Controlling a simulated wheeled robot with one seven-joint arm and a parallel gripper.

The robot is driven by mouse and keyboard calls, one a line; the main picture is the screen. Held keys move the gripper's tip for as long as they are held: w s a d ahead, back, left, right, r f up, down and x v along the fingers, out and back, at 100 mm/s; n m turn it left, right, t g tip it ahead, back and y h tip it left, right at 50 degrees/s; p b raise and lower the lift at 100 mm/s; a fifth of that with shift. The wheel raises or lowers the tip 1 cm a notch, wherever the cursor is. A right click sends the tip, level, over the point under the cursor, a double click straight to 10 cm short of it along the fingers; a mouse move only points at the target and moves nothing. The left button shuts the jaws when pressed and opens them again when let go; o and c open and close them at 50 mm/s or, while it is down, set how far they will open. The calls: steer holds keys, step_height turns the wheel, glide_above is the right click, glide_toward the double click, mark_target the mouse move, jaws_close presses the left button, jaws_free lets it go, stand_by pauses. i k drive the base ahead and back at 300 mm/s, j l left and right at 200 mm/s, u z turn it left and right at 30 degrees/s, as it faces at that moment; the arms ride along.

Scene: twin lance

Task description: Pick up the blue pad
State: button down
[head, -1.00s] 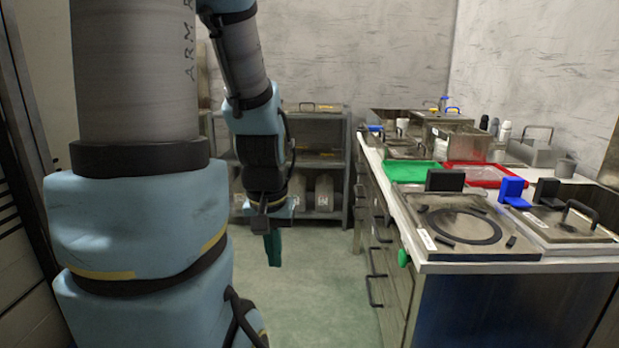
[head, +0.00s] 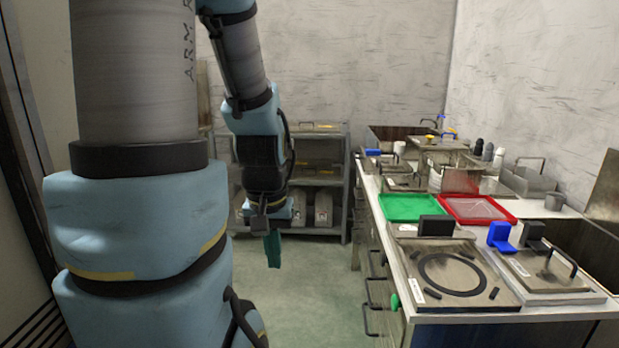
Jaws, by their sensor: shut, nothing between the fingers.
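A bright blue L-shaped block (head: 501,237), which looks like the blue pad, stands on the counter at the right. It sits between two black blocks, behind the metal plates. My gripper (head: 273,250) hangs from my arm left of the counter, over the floor and well apart from the blue block. Its green fingers point down and are shut with nothing between them.
The counter (head: 470,329) holds a green tray (head: 408,207), a red tray (head: 478,208), a plate with a black ring (head: 452,275) and a handled lid (head: 553,268). A grey shelf (head: 318,160) stands at the back. The floor between is clear.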

mark_target(369, 152)
steer(key=z, duration=1.45)
steer(key=i+j+u, duration=0.6)
steer(key=u, duration=0.15)
steer(key=i+j+u, duration=0.3)
steer(key=i, duration=0.6)
steer(key=i+u, duration=0.35)
steer(key=i, duration=0.55)
